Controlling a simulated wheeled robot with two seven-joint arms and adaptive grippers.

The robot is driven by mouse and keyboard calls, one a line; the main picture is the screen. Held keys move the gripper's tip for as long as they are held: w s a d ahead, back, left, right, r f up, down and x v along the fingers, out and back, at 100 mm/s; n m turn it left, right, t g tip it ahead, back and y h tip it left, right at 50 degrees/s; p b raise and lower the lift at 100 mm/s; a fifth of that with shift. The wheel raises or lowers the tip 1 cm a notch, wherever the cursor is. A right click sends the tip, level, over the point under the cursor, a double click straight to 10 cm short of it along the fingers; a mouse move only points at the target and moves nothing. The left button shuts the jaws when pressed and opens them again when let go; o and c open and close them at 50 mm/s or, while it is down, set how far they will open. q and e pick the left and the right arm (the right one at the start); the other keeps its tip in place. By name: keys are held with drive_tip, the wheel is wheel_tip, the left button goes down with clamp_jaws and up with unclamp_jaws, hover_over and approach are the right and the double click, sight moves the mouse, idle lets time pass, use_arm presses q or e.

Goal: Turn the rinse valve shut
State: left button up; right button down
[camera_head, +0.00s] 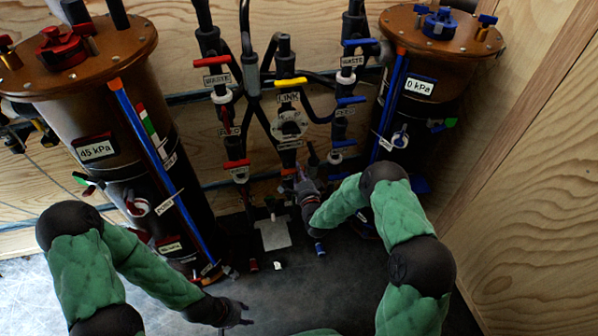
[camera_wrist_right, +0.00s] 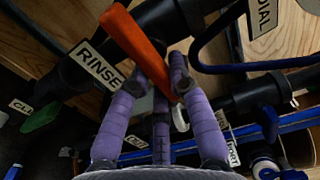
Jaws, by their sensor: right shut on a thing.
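The rinse valve has an orange lever handle (camera_wrist_right: 138,46) and stands beside a white RINSE label (camera_wrist_right: 97,64) in the right wrist view. The handle slants from upper left down between the purple-wrapped fingers of my right gripper (camera_wrist_right: 162,75), which is shut on it. In the head view my right gripper (camera_head: 303,182) is at the lower middle of the pipework and hides much of the valve. My left gripper (camera_head: 240,313) is low over the dark floor, away from the valve. Its fingers are too dark to tell open from shut.
A brown-topped filter tank (camera_head: 75,60) reading 45 kPa stands at the left. Another tank (camera_head: 440,28) reading 0 kPa stands at the right. Between them are black pipes with red, blue and yellow (camera_head: 290,82) valve handles. Wooden walls close the back and right.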

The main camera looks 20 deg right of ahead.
drive_tip(key=shift+m, duration=0.3)
drive_tip(key=c, duration=1.1)
unclamp_jaws()
drive_tip(key=shift+f, duration=0.1)
drive_tip(key=shift+c, duration=0.2)
drive_tip(key=s, duration=1.2)
